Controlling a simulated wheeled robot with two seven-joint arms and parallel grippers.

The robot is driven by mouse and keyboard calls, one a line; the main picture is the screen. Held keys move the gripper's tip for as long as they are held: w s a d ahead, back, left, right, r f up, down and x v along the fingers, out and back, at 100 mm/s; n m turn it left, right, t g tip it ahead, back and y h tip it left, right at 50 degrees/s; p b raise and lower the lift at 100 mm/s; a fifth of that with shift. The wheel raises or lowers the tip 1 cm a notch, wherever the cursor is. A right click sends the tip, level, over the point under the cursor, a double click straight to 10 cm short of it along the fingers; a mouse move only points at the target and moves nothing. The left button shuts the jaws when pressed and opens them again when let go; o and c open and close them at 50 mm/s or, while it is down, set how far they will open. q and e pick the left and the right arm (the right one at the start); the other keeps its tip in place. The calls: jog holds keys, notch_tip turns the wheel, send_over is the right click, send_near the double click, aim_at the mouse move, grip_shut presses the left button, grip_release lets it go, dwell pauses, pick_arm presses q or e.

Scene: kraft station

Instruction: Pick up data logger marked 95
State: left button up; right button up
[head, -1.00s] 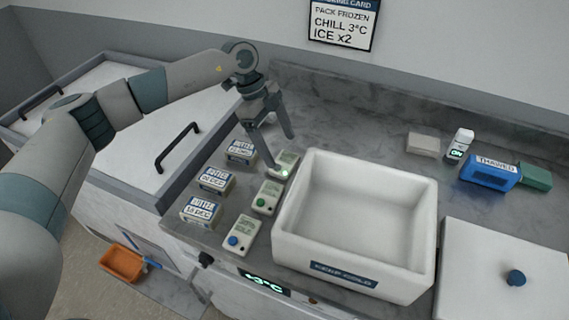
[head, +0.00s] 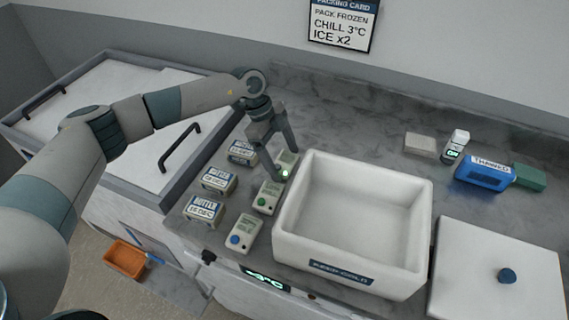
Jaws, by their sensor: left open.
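Three small pale data loggers stand in a row on the counter, left of the white box: a far one (head: 286,167), a middle one with a green button (head: 267,198) and a near one with a blue button (head: 244,233). Their markings are too small to read, so I cannot tell which is marked 95. My left gripper (head: 282,163) is open and points down at the far logger, with its fingers around or just above it. The fingers partly hide that logger. I cannot tell whether they touch it. My right gripper is not in view.
An open white foam box (head: 355,205) stands close to the right of the loggers. Several labelled small boxes (head: 219,181) sit to their left. A white lid (head: 497,275), a blue pack (head: 483,173) and a white bottle (head: 456,147) are further right.

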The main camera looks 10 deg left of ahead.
aim_at(283, 161)
pick_arm(q)
jog(key=shift+c, duration=0.3)
jog(key=c, duration=0.8)
jog(key=shift+r, duration=0.15)
notch_tip(283, 161, up, 10)
jog(key=b, duration=0.3)
jog(key=shift+b, duration=0.3)
